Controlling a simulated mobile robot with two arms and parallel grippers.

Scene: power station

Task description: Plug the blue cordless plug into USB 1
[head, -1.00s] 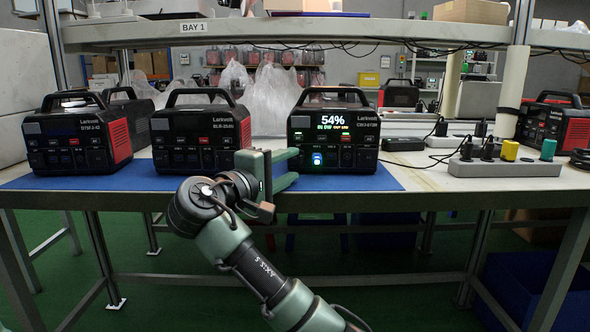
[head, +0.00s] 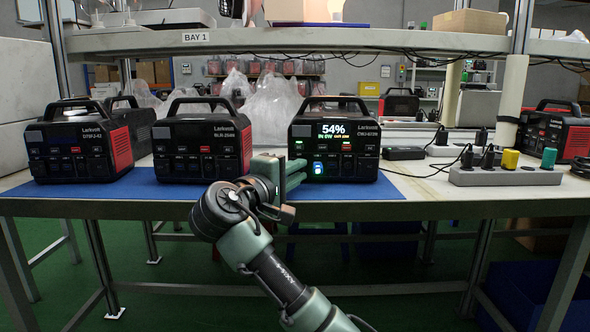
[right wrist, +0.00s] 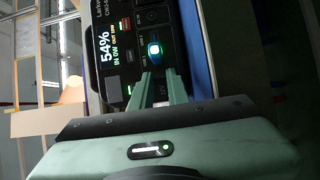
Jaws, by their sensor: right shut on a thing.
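A blue lit piece, which I take for the blue cordless plug (head: 318,167), is at the lower front of the right-hand power station (head: 361,148), whose screen reads 54%. In the right wrist view the blue plug (right wrist: 154,49) glows white in its middle, just past my fingertips. In the right wrist view the right gripper (right wrist: 161,76) is shut on the plug; the contact itself is hard to see. My left gripper is out of view.
Two more power stations, the middle one (head: 202,147) and the left one (head: 80,152), stand on the blue mat (head: 160,190). A power strip (head: 505,177) with several plugs is at right, beside a black adapter (head: 404,153). A shelf edge (head: 280,40) runs above.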

